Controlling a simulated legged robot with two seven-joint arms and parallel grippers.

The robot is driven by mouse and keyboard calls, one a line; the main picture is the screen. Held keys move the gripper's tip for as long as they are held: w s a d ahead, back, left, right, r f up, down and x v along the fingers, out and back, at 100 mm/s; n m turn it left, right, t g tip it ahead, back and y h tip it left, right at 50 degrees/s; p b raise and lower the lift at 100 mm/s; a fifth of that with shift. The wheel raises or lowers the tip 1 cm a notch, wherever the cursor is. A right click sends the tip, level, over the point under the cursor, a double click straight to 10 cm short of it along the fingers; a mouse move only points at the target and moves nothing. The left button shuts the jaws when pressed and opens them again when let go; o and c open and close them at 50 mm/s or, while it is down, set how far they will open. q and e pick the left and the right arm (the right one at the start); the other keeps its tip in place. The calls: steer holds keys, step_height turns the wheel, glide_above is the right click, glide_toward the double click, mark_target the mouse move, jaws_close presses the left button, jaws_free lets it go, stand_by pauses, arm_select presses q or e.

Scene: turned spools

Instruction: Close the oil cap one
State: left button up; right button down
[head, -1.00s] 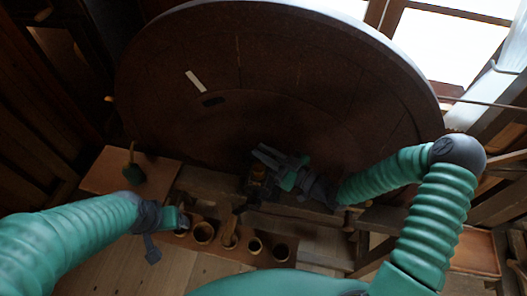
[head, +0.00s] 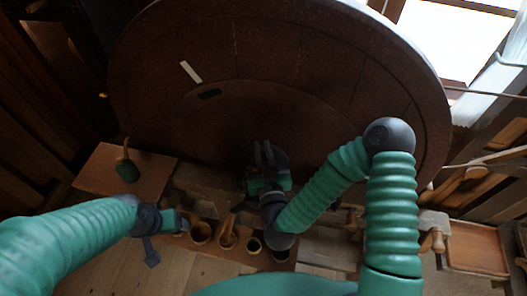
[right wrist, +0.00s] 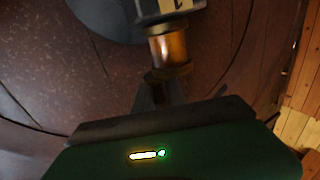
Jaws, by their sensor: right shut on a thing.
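In the right wrist view an amber cylinder with brass rings, the oil cup (right wrist: 168,46), sits against a dark grey block with a yellow label (right wrist: 176,5) bearing a dark mark. Its near brass end, seemingly oil cap one (right wrist: 168,71), is at the fingertips of my right gripper (right wrist: 158,88). In the head view my right gripper (head: 264,155) is in front of the big wheel's lower middle and hides the cup. It is shut on the cap. My left gripper (head: 178,222) is low at the left, by the holed rack; its jaw gap is not clear.
A large dark round wheel (head: 330,75) fills the back. A wooden rack (head: 228,262) with several round holes stands in front. A wooden tray (head: 475,250) is at right.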

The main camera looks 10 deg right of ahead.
steer(key=m+h+b, duration=0.1)
steer(key=h+b, duration=0.1)
steer(key=m+h+b, duration=0.2)
steer(key=m+g+h+b, duration=0.1)
steer(key=h+b, duration=0.1)
steer(key=b, duration=0.1)
steer(key=shift+s+a+f+m+h, duration=0.1)
steer(key=shift+a+m+h, duration=0.2)
steer(key=shift+a+h, duration=0.1)
steer(key=m+g+h+b, duration=0.1)
steer(key=m+g+h, duration=0.1)
steer(key=h, duration=0.1)
steer(key=shift+s+r+b, duration=0.1)
steer(key=shift+r+b, duration=0.1)
steer(key=shift+b, duration=0.15)
steer(key=shift+m+g+h, duration=0.3)
steer(key=shift+m+h, duration=0.1)
steer(key=shift+h, duration=0.1)
steer(key=c, duration=1.7)
jaws_free()
steer(key=shift+c, duration=0.2)
steer(key=o, duration=0.4)
steer(key=shift+c, duration=0.2)
